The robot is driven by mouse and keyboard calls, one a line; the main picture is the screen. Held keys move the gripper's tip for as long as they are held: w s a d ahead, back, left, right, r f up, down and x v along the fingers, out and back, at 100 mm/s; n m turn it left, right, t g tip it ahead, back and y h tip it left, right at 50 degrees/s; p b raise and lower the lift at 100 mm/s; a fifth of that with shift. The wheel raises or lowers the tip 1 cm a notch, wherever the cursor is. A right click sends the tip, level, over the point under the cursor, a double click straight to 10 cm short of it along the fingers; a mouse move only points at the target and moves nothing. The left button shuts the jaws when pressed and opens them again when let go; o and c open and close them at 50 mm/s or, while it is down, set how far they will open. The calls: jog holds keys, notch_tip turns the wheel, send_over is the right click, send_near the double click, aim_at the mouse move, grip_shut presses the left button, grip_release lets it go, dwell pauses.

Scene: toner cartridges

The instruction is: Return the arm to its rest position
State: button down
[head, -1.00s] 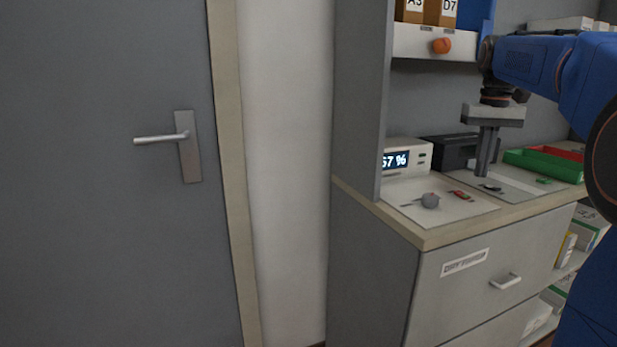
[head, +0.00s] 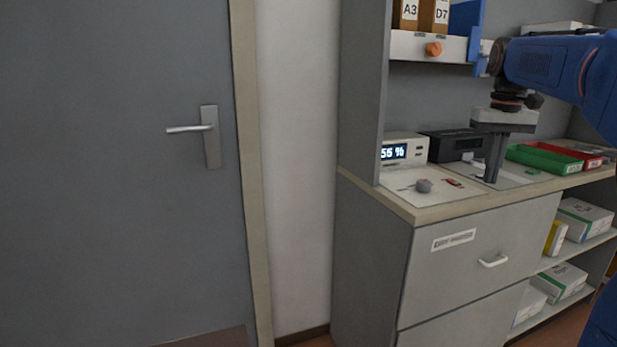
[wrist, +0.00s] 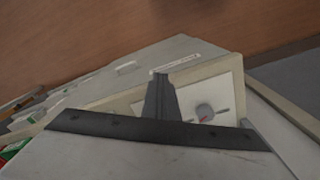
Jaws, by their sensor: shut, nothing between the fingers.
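A white display box (head: 405,148) and a black box (head: 456,145) stand behind the gripper. Green (head: 541,158) and red (head: 592,160) trays lie to the right. A shelf (head: 425,46) hangs above. A closed grey door (head: 110,180) fills the left.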

jog(key=s+a+f+n+t, duration=0.1)
jog(key=s+a+f, duration=0.4)
jog(key=s, duration=0.2)
jog(key=s+a+f+t, duration=0.1)
jog(key=s+a+f, duration=0.35)
jog(key=s, duration=0.35)
jog(key=s+a+f+t, duration=0.1)
jog(key=s+a+f, duration=0.1)
jog(key=s+f, duration=0.5)
jog(key=s+a+f+t, duration=0.1)
jog(key=s+a+f, duration=0.2)
jog(key=s+f, duration=0.4)
jog(key=shift+f+n+t, duration=0.3)
jog(key=shift+f+n, duration=0.1)
jog(key=shift+f, duration=0.3)
